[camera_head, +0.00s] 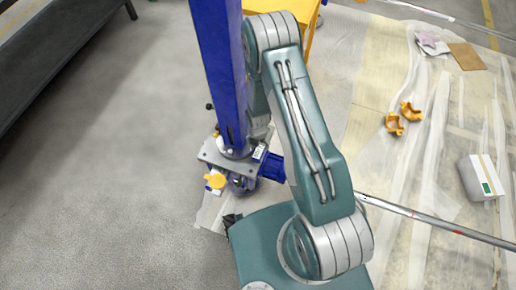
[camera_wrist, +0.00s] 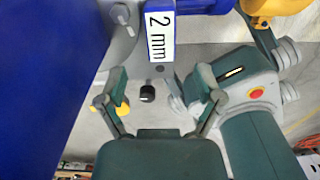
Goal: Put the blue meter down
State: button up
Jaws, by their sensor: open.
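The blue meter (camera_wrist: 160,32) shows in the wrist view as a narrow block with a white face marked "2 mm". It rests against a grey metal plate beside the big blue column. In the head view a small pale-faced piece (camera_head: 259,153) on the jack's plate looks like the same meter. My gripper (camera_wrist: 160,88) is open in the wrist view, its two fingers spread either side of the meter's lower end. In the head view my gripper is hidden behind my arm and the column.

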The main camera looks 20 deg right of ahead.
notch_tip(320, 180, up, 7)
notch_tip(320, 180, up, 26)
jog(key=m+t, duration=0.3)
jog(key=m, duration=1)
send_over(258, 151)
jog(key=s+d+r+m+t, duration=0.1)
jog(key=s+r+m+t, duration=0.1)
jog(key=s+r+m, duration=1.3)
jog(key=s+r, duration=0.2)
jog(key=s, duration=0.1)
jog(key=shift+s+d+r+m+t, duration=0.15)
jog(key=shift+s+d+m+t, duration=0.15)
jog(key=shift+s+d+m, duration=0.1)
